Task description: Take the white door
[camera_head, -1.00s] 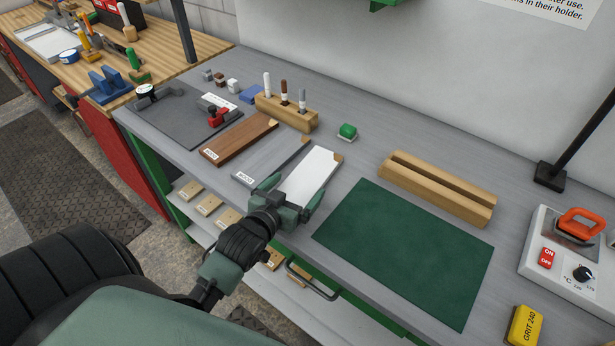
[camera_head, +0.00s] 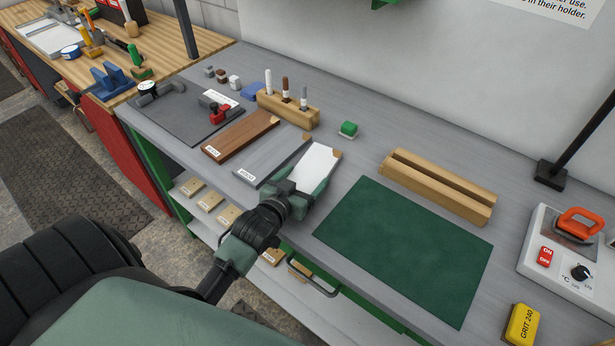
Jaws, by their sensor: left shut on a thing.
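The white door (camera_head: 318,165) is a flat white board with a small tan patch at its far corner, lying on the grey bench. My left gripper (camera_head: 306,186) is shut on its near end, one finger along each long side. The near end of the board is hidden by the gripper. A grey board (camera_head: 268,165) with a label lies just left of the white door, and a brown board (camera_head: 240,138) lies left of that. My right gripper is not in view.
A green mat (camera_head: 405,250) lies right of the white door, with a slotted wooden block (camera_head: 437,187) behind it. A heater unit (camera_head: 570,262) and yellow block (camera_head: 522,325) are at right.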

